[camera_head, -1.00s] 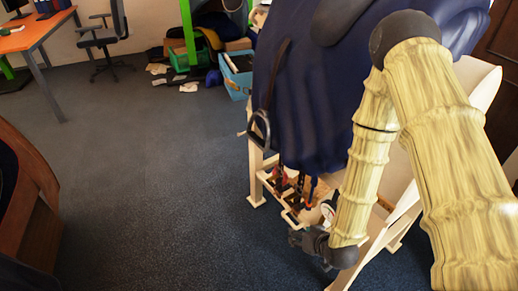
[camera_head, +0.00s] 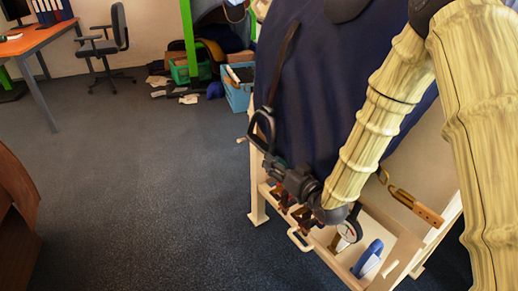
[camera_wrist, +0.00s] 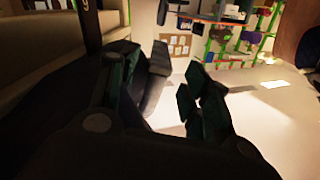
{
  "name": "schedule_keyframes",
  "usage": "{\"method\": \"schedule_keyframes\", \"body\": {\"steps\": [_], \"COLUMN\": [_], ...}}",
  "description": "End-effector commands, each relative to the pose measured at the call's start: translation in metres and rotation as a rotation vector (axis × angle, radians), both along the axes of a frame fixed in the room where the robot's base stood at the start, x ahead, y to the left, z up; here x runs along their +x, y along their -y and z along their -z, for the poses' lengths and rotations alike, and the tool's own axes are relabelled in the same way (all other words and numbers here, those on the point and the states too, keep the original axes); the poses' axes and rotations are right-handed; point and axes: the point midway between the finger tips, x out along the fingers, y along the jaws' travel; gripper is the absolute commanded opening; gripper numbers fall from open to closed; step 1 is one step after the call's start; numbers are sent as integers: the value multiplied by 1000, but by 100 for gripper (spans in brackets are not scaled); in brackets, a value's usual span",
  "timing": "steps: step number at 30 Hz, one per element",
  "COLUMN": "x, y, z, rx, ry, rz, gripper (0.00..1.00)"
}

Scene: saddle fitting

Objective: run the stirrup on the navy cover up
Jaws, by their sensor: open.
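The navy cover (camera_head: 325,95) is draped over a pale wooden stand in the head view. A dark stirrup (camera_head: 262,128) hangs at its left edge from a dark strap (camera_head: 284,60), which runs up along the cover. My gripper (camera_head: 271,162) is just below the stirrup, with its tips close to the stirrup's lower end. I cannot tell whether they touch. In the wrist view my gripper's dark fingers (camera_wrist: 168,85) stand apart, with nothing clearly held between them. A dark upright strip (camera_wrist: 90,25) passes behind the left finger there; I cannot tell if it is the strap.
The wooden stand (camera_head: 258,195) has a lower tray with a gauge (camera_head: 348,231) and a blue item (camera_head: 368,258). A blue crate (camera_head: 238,90) stands behind. An office chair (camera_head: 108,45) and orange desk (camera_head: 40,40) are far left. The carpet left of the stand is clear.

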Motion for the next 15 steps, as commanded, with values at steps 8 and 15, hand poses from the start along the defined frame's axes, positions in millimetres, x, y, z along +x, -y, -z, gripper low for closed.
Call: {"method": "schedule_keyframes", "body": {"steps": [8, 15], "x": [34, 64], "y": [-25, -45], "z": [2, 2], "rx": [-2, -2], "ry": [1, -1], "rz": [-2, -2], "gripper": [48, 48]}}
